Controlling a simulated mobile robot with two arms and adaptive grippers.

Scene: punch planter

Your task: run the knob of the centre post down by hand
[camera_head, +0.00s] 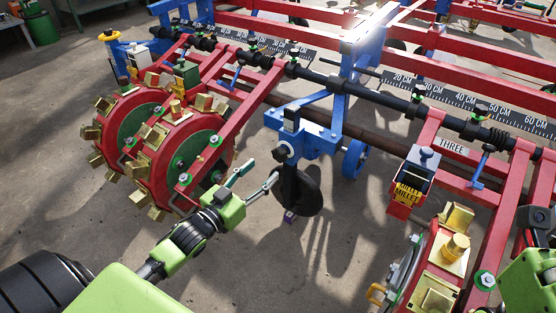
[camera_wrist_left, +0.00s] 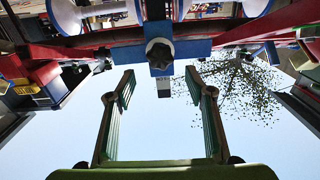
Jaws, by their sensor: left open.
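The centre post is a blue clamp bracket (camera_head: 312,142) hanging under the planter's frame, with a dark shank and disc below it. Its dark lobed knob (camera_head: 281,152) sits on the bracket's left side. In the left wrist view the knob (camera_wrist_left: 159,52) faces me, in front of the blue bracket (camera_wrist_left: 190,48). My left gripper (camera_head: 263,170) is open and empty, just short of the knob and slightly below it. In the left wrist view its fingers (camera_wrist_left: 160,76) stand on either side of the knob's line, apart from it. No right gripper fingers are visible.
A red wheel with brass cups (camera_head: 135,143) stands left of my left gripper. Another planter unit with a millet box (camera_head: 408,187) is at the right. A black bar with a centimetre scale (camera_head: 405,78) runs above. Open floor (camera_head: 260,265) lies below the post.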

